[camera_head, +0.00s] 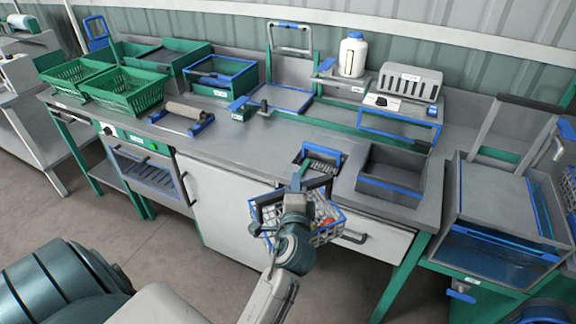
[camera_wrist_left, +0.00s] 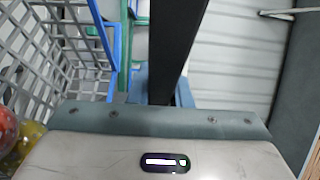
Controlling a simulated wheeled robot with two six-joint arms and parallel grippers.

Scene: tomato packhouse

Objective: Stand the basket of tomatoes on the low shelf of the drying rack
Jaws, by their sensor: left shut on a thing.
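The basket of tomatoes (camera_head: 330,233) is a grey mesh basket with a blue rim and a dark handle, hanging in front of the counter. Red tomatoes show inside it. My left gripper (camera_head: 300,184) is shut on the basket's handle, and my wrist hides part of the basket. In the left wrist view the mesh wall (camera_wrist_left: 62,62) is at the left, with red and yellow tomatoes (camera_wrist_left: 8,135) at the lower left edge. A dark bar (camera_wrist_left: 176,45) runs up between the jaws. I cannot tell which structure is the drying rack. My right gripper is not in view.
The grey counter (camera_head: 245,150) stands behind the basket, with a grey sink (camera_head: 392,180) and a drawer (camera_head: 372,240) at its front. Green baskets (camera_head: 124,92) stand at the left end. A blue-edged unit (camera_head: 500,205) stands at the right. Floor is clear at the left.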

